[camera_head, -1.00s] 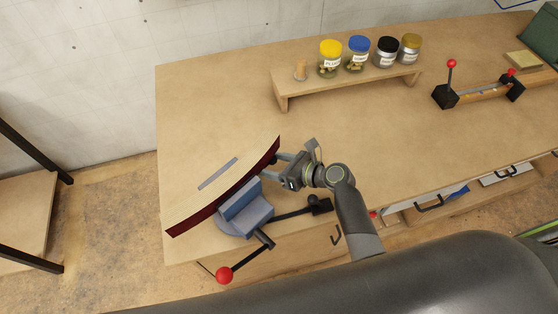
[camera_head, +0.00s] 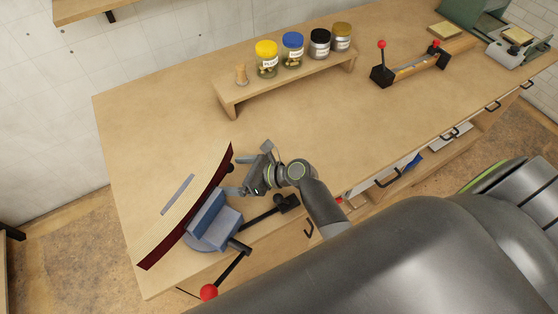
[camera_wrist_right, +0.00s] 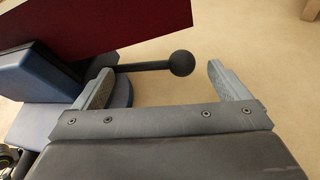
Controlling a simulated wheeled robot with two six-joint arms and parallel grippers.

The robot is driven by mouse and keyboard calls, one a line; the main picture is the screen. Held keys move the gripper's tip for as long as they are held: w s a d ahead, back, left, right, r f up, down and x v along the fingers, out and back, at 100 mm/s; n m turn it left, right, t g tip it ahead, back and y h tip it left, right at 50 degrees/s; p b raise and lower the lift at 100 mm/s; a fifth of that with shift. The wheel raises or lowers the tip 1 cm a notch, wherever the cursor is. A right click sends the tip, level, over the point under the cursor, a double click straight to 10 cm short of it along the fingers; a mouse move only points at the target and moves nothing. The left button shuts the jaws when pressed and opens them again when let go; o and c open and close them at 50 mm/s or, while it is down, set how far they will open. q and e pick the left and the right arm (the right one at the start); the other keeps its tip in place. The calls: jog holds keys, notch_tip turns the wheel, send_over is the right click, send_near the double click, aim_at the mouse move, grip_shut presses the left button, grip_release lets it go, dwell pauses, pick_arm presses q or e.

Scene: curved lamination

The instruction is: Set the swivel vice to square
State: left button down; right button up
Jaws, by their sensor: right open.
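The swivel vice (camera_head: 212,226) has blue jaws on a round blue base at the bench's near left. It clamps a curved wooden panel (camera_head: 155,222) with a dark red edge, standing slanted to the bench edges. A red-knobbed handle (camera_head: 209,292) points toward the front. My right gripper (camera_head: 233,180) is beside the panel's right side, open and empty. In the right wrist view, a black ball-ended lever (camera_wrist_right: 182,63) reaches from beside the panel into the space ahead of and between the open fingers (camera_wrist_right: 165,78). I cannot tell whether they touch it. My left gripper is out of view.
A low wooden shelf (camera_head: 290,85) with several jars stands at the back. A black fixture with red-knobbed levers (camera_head: 410,66) is farther right. A black clamp bar (camera_head: 270,212) lies right of the vice. The bench middle (camera_head: 330,130) is clear.

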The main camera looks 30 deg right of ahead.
jog(key=b+v, duration=0.1)
jog(key=v, duration=1.5)
